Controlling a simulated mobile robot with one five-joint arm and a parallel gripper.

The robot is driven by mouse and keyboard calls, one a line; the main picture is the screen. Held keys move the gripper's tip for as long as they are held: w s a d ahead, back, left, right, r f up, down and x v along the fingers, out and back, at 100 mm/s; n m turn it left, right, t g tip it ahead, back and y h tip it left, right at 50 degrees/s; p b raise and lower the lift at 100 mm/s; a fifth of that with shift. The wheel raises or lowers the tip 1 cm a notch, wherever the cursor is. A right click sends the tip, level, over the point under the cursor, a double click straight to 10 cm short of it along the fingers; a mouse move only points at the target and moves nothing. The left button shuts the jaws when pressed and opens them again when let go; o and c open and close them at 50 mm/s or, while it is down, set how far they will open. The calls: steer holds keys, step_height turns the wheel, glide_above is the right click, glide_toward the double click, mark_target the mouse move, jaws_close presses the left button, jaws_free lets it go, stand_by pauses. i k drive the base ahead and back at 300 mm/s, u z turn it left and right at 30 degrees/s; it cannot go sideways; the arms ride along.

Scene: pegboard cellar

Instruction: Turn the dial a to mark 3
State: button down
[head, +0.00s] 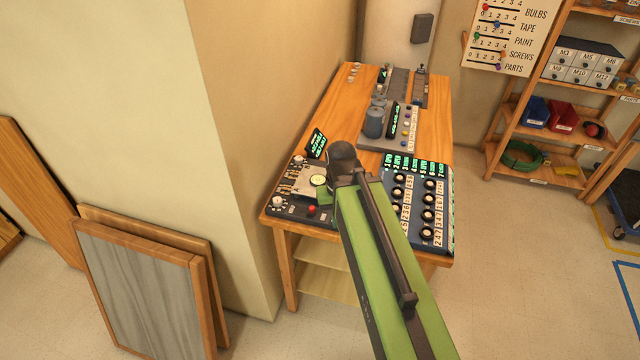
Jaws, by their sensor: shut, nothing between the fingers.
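A control panel (290,208) lies at the front left corner of the wooden bench. It bears a pale plate marked A (299,191) and a round, pale yellow-green dial (318,180), which appears to be dial a. The dial's marks and pointer are too small to read. My green arm crosses the bench from the lower right, and its dark joint is just right of the dial. A small green part of mine shows just below the dial. My gripper's fingers are hidden behind the arm, so contact with the dial cannot be told.
A red button (311,210) and small gauges share the panel. A black display (317,143) stands behind it. A blue panel of black knobs (428,200) is at the right, partly covered by my arm. A grey machine (373,122) stands farther back. Framed boards (150,285) lean at the left.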

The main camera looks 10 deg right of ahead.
mark_target(277, 201)
steer(key=u, duration=1.8)
steer(key=k, duration=1.4)
steer(key=z, duration=1.15)
steer(key=i, duration=1)
steer(key=z, duration=0.05)
